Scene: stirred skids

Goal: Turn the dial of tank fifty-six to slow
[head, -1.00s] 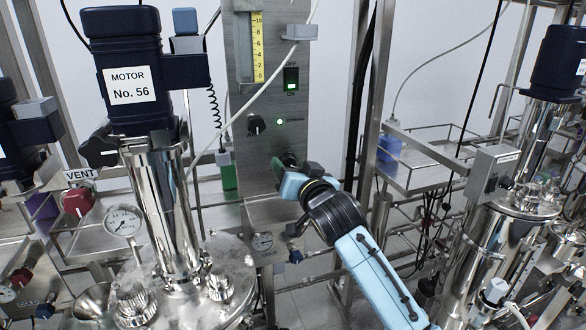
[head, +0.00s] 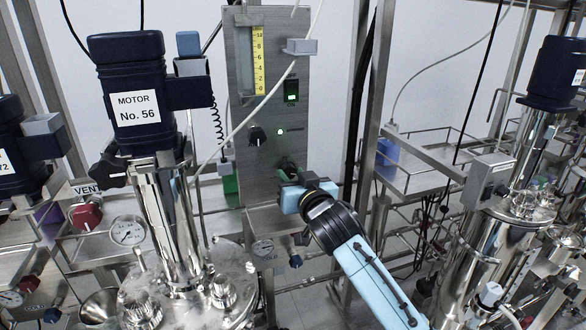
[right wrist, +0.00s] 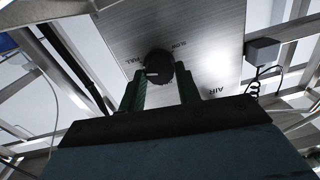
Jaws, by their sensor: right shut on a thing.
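Tank fifty-six's motor (head: 135,75), dark blue with a "MOTOR No. 56" label, stands on a steel column at the left of the head view. Right of it is a grey steel control panel (head: 265,110). My right gripper (head: 289,170) is at the panel's lower dial, which it largely hides in the head view. In the right wrist view, the green fingers of my right gripper (right wrist: 160,88) are shut on the round black dial (right wrist: 160,63). The dial has a white mark at its left; "SLOW" and "FULL" are printed beside it. My left gripper is not in view.
A white cable (head: 243,122) crosses before the panel. A wire shelf (head: 420,170) stands to the right.

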